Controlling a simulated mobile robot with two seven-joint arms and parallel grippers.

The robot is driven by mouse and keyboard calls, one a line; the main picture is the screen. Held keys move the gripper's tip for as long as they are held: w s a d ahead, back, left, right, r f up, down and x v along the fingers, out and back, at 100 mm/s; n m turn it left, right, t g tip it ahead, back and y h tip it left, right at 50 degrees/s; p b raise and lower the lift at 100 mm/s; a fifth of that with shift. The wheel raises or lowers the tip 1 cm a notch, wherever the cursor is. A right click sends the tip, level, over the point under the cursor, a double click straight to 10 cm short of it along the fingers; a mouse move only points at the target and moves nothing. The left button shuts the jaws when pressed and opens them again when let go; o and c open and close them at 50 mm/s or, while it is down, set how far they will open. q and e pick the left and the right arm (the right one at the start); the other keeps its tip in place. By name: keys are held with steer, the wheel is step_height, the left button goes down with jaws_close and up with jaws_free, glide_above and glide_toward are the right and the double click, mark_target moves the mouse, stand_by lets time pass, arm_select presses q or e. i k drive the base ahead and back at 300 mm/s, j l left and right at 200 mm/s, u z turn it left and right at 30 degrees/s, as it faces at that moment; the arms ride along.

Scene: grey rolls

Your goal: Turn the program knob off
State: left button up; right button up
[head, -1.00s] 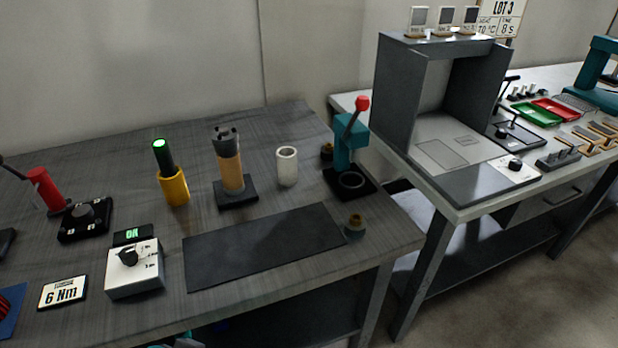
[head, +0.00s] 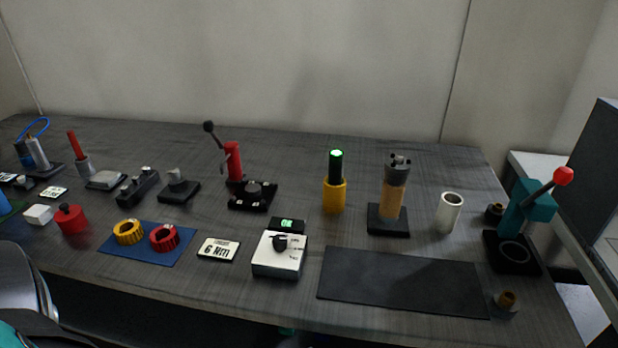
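A white control box (head: 277,264) stands near the front middle of the grey bench, with a black rotary knob (head: 281,242) on its sloped top. A small black display (head: 288,226) behind it is lit green and seems to read ON. A second black knob (head: 254,189) sits on a low black box farther back, beside a red lever press. No label names either one as the program knob. Neither of my grippers is in view; part of my arm or body shows at the lower left corner.
A card reading 6 Nm (head: 218,249) lies left of the white box. A dark mat (head: 402,282) lies to its right. Behind stand a yellow holder (head: 334,196) with a green-lit top, a tan cylinder (head: 394,203) and a white cup (head: 449,212). A teal press (head: 527,207) is far right.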

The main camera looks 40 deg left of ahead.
mark_target(279, 242)
steer(key=u, duration=1.3)
steer(key=j+u, duration=0.3)
steer(key=i+j+u, duration=0.1)
steer(key=j+u, duration=0.15)
steer(key=j, duration=0.15)
